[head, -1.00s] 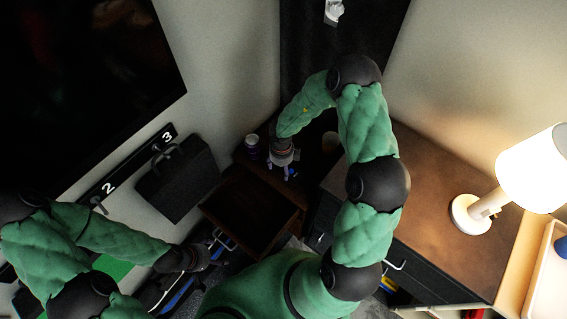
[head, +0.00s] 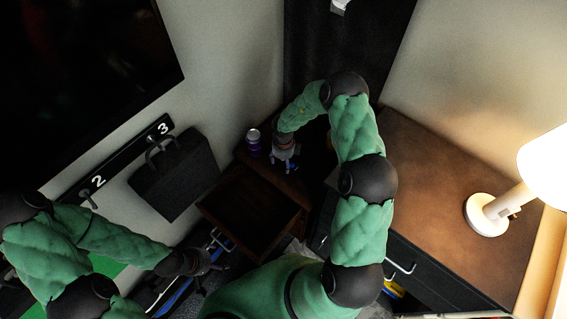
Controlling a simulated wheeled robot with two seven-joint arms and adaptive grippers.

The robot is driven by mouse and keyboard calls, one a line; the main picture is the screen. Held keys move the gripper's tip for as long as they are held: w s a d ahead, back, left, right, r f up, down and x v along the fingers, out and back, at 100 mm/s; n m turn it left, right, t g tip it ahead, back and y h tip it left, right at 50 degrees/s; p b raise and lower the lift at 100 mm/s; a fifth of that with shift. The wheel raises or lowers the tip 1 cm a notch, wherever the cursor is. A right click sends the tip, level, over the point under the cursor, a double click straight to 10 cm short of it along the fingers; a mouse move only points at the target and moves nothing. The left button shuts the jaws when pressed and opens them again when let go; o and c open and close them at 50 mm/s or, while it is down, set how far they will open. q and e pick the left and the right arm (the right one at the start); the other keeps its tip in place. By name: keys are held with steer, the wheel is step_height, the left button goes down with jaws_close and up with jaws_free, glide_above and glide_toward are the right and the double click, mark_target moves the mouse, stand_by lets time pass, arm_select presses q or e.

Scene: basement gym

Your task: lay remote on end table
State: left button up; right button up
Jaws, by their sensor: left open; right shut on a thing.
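The end table is a small dark wooden table (head: 243,158) in the corner, with an open, empty-looking drawer (head: 245,210) on its near side. My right gripper (head: 285,166) points down over the tabletop, right of a purple can. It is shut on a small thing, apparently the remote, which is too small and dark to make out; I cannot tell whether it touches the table. My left gripper (head: 208,271) is open and empty, low at the lower left, away from the tabletop.
The purple can (head: 253,139) stands on the table's left part. A brown-topped cabinet (head: 440,190) with a lit lamp (head: 487,213) is at right. A black case (head: 173,172) and a numbered rack (head: 130,160) are at left. A dark screen (head: 80,80) hangs on the wall.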

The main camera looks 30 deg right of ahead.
mark_target(284, 163)
steer(key=shift+r, duration=0.1)
steer(key=o, duration=1.3)
